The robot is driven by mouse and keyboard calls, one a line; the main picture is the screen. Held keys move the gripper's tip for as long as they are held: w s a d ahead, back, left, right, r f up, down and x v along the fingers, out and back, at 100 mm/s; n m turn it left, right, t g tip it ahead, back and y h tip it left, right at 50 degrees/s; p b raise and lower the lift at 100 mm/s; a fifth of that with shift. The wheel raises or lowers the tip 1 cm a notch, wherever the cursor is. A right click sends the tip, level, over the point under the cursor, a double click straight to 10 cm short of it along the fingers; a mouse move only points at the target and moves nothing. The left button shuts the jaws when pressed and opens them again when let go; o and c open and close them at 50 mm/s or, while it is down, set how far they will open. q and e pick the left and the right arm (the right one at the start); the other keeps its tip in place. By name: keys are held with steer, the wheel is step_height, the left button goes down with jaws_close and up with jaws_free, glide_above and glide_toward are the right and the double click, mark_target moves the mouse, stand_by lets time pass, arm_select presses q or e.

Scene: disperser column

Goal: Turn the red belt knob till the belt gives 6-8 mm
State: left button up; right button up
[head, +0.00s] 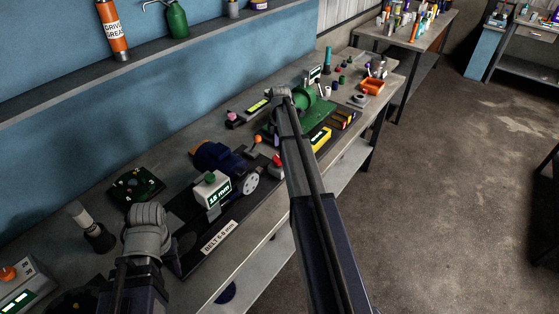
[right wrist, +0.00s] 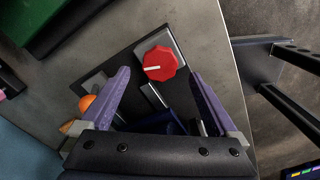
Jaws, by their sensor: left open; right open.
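The red belt knob (right wrist: 160,63) is faceted with a white pointer line and sits on a grey plate in the right wrist view. It also shows in the head view (head: 277,160), partly behind my right arm. My right gripper (right wrist: 161,78) is open, its purple fingers on either side below the knob, with no contact visible. A white gauge box (head: 212,189) with a green display seems to read 18 mm. A label (head: 219,237) on the dark base says "BELT 6-8 mm". My left gripper (head: 148,215) is at the lower left, its fingers mostly hidden by its wrist.
A blue motor (head: 215,157) and a white pulley wheel (head: 250,183) stand by the gauge. An orange-topped lever (head: 257,140) is close to the knob. A green machine (head: 313,110) stands farther along the bench. A green-black part (head: 137,187) lies near my left arm.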

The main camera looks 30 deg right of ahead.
mark_target(279, 160)
step_height(279, 160, down, 4)
steer(key=b, duration=0.3)
steer(key=shift+f, duration=0.2)
steer(key=shift+r, duration=0.1)
steer(key=c, duration=1.4)
